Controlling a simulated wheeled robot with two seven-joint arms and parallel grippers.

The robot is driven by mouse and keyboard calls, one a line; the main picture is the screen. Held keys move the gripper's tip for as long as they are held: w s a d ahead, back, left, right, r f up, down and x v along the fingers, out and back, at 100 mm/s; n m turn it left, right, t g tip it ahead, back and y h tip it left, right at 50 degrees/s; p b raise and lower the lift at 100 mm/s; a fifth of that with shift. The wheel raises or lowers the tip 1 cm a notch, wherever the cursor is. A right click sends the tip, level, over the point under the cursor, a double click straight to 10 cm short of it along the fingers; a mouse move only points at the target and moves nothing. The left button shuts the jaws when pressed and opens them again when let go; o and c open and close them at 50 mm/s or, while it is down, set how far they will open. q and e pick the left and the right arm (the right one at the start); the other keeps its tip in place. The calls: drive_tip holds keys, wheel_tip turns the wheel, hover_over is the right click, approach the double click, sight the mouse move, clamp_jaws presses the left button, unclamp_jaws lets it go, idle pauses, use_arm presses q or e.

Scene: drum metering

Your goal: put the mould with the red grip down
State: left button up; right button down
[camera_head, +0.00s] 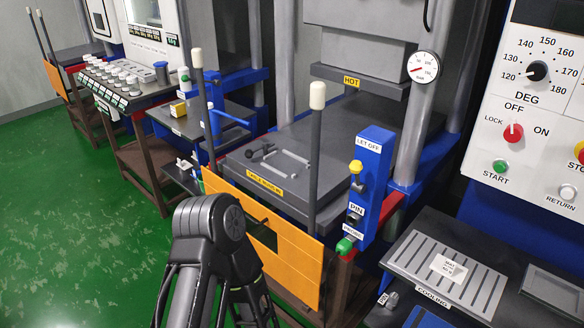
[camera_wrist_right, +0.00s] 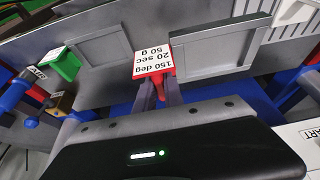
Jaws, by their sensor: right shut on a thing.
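In the right wrist view, the red grip (camera_wrist_right: 155,63) of the mould carries a white label reading 150 deg, 20 sec, 50 g. My right gripper (camera_wrist_right: 163,97) is shut on this red grip. The mould body beyond the grip is mostly hidden, and I cannot tell whether it touches the grey surface there. Shallow framed grey panels (camera_wrist_right: 217,45) lie to both sides of the grip. The head view shows a black arm link of mine low in the middle, but neither gripper.
A green block (camera_wrist_right: 63,64) with a white label lies left of the grip. In the head view, the press has a HOT sign (camera_head: 351,82), an orange front panel (camera_head: 292,263) and a blue switch post (camera_head: 373,165). A slatted COOLING rack (camera_head: 484,282) stands at right, holding a white card (camera_head: 448,267).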

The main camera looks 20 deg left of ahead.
sight(544, 297)
idle(0.5)
drive_tip(key=shift+n+y, duration=0.4)
drive_tip(key=shift+n, duration=0.4)
drive_tip(key=a, duration=0.7)
drive_tip(key=a+f, duration=0.1)
drive_tip(key=a, duration=0.3)
drive_tip(key=shift+s+a+f, duration=0.1)
drive_tip(key=shift+s+a, duration=0.1)
drive_tip(key=shift+a, duration=0.05)
drive_tip(key=s+a+f+n, duration=0.1)
drive_tip(key=s+a+n, duration=0.1)
drive_tip(key=a, duration=0.9)
drive_tip(key=shift+s+a+y, duration=0.3)
drive_tip(key=shift+s+a, duration=0.1)
drive_tip(key=shift+s, duration=0.25)
drive_tip(key=shift+a, duration=0.1)
